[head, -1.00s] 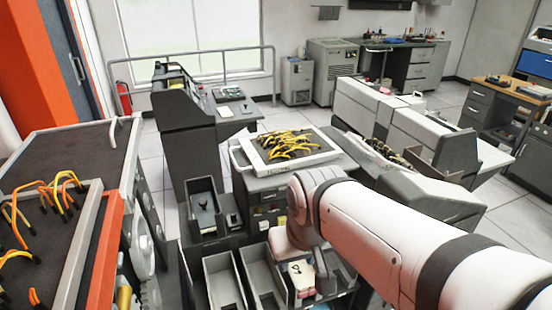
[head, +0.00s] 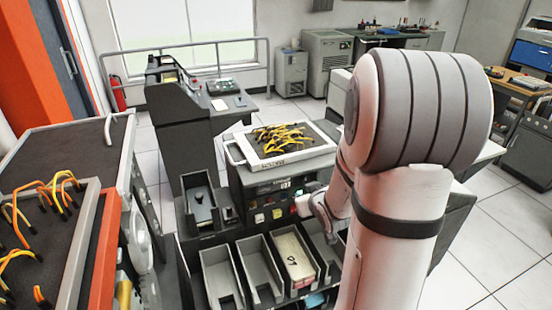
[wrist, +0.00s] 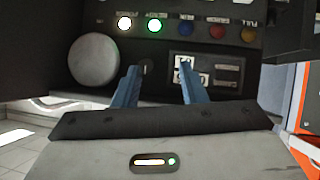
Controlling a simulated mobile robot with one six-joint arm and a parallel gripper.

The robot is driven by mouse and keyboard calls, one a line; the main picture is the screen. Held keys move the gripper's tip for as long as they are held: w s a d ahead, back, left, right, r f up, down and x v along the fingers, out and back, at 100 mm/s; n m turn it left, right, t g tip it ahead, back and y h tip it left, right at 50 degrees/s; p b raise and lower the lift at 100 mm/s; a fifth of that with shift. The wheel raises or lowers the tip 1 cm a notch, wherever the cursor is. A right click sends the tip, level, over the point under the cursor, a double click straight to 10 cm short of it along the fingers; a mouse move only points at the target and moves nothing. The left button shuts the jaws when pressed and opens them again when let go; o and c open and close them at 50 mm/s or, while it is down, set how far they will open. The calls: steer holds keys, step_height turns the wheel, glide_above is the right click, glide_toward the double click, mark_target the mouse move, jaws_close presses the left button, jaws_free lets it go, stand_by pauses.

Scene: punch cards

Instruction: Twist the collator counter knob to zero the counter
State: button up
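The collator front panel (head: 268,200) shows in the head view, with a small counter window (head: 284,184). In the wrist view the counter (wrist: 190,76) has light digits, and a small dark knob (wrist: 147,67) sits beside it. My gripper (wrist: 161,65) faces the panel, its two blue fingers apart with nothing held between them. The small knob appears between the fingertips, nearer the left one; I cannot tell whether they touch the panel. In the head view my gripper is small beside the panel's right side, partly hidden by my arm.
A large grey round part (wrist: 95,60) is left of the fingers. Lit and coloured buttons (wrist: 186,28) line the panel. Open card pockets (head: 262,272) lie below, one holding a card deck (head: 293,252). A tray of yellow wires (head: 285,150) rests on top.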

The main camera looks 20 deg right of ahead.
mark_target(305, 181)
steer(key=w+d+t+p, duration=0.1)
steer(key=w+t, duration=0.1)
steer(key=w+d+f+t+y+p, duration=0.1)
steer(key=w+t, duration=0.1)
steer(key=w+d+f+t+y+p, duration=0.1)
steer(key=w+t, duration=0.1)
steer(key=shift+w+f+m, duration=0.1)
steer(key=shift+f+m, duration=0.1)
steer(key=shift+m, duration=0.1)
steer(key=shift+w+r, duration=0.1)
steer(key=shift+w, duration=0.5)
steer(key=shift+c, duration=0.2)
steer(key=c, duration=0.7)
steer(key=shift+b, duration=0.4)
steer(key=shift+c, duration=0.3)
